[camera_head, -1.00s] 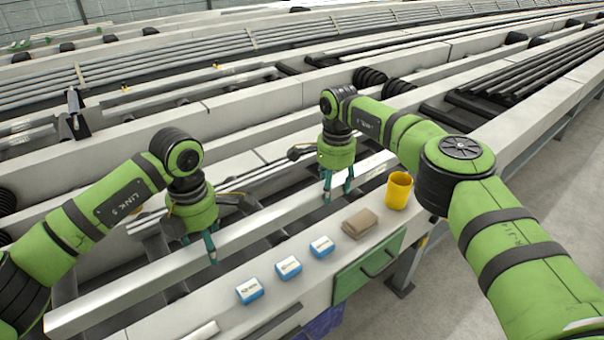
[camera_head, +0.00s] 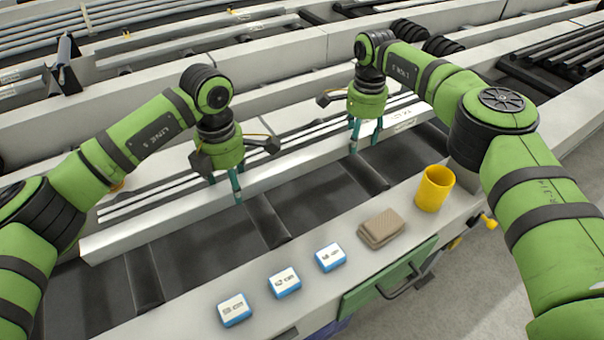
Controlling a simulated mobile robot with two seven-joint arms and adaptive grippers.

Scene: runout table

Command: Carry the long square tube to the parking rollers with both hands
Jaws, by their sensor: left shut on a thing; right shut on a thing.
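The long square tube (camera_head: 295,174) is light grey and runs slantwise from the lower left to the upper right. My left gripper (camera_head: 224,190) is shut on the tube left of its middle. My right gripper (camera_head: 365,138) is shut on it nearer the right end. Dark rollers (camera_head: 268,220) lie across the bed in front of the tube. I cannot tell which rollers are the parking rollers, or whether the tube touches anything beneath it. Thin bars (camera_head: 160,195) lie just behind the tube.
The near ledge (camera_head: 190,295) holds several small things: blue-and-white boxes (camera_head: 284,282), a brown folded cloth (camera_head: 381,229) and a yellow cup (camera_head: 434,188). A green drawer (camera_head: 385,285) is below. Long light beams (camera_head: 285,100) run behind. Dark bars (camera_head: 565,55) lie at upper right.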

